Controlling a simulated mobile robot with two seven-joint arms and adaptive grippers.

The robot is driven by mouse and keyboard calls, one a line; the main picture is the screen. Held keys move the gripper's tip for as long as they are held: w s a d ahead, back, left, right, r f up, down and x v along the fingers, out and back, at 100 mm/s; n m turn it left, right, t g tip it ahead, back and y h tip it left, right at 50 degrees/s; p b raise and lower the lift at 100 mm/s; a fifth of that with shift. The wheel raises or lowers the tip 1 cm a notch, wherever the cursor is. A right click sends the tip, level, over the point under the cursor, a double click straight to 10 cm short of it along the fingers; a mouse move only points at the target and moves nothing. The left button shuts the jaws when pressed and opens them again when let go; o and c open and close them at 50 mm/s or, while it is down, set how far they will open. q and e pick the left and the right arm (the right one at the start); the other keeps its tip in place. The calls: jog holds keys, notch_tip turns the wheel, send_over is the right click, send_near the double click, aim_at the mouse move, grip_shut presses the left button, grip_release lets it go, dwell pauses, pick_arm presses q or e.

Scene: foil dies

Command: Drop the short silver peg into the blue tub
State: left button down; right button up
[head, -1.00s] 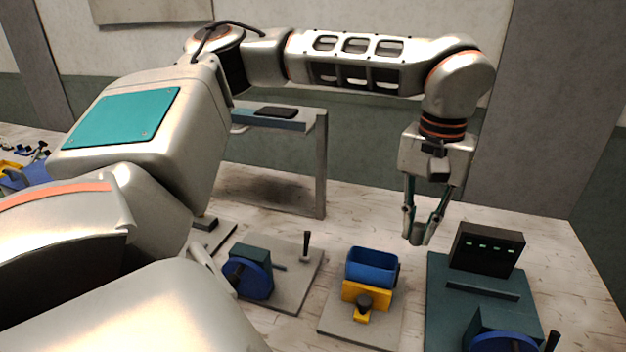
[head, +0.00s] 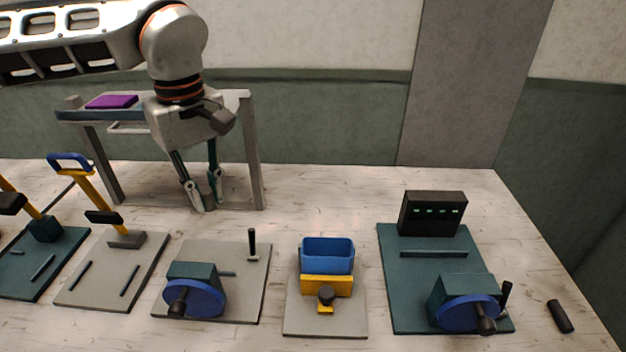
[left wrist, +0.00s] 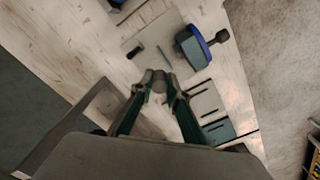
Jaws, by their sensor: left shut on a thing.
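My left gripper (head: 206,203) hangs in the head view behind the plate with the blue wheel, left of and behind the blue tub. In the left wrist view its fingers close on a small grey rounded thing (left wrist: 160,78). I take this to be the short silver peg, seen end-on; its length is hidden. The blue tub (head: 327,263) is open-topped and stands behind a yellow bracket on a light grey plate. The gripper is well apart from the tub. My right gripper is not in view.
A grey plate (head: 253,306) bears a blue wheel and an upright black peg. A teal plate (head: 398,301) with a dark panel box (head: 432,213) stands right of the tub. A dark cylinder (head: 560,316) lies far right. A grey rack (head: 256,165) stands behind the gripper.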

pick_arm(q)
jog(key=w+d+r+n+p, duration=0.1)
jog(key=w+d+n, duration=0.1)
jog(key=d+n, duration=2)
notch_tip(320, 180, down, 6)
jog(key=a+n+b, duration=0.2)
jog(key=b, duration=0.1)
jog(key=shift+b, duration=0.35)
jog(key=shift+s, duration=0.1)
jog(key=c, duration=1.9)
grip_release()
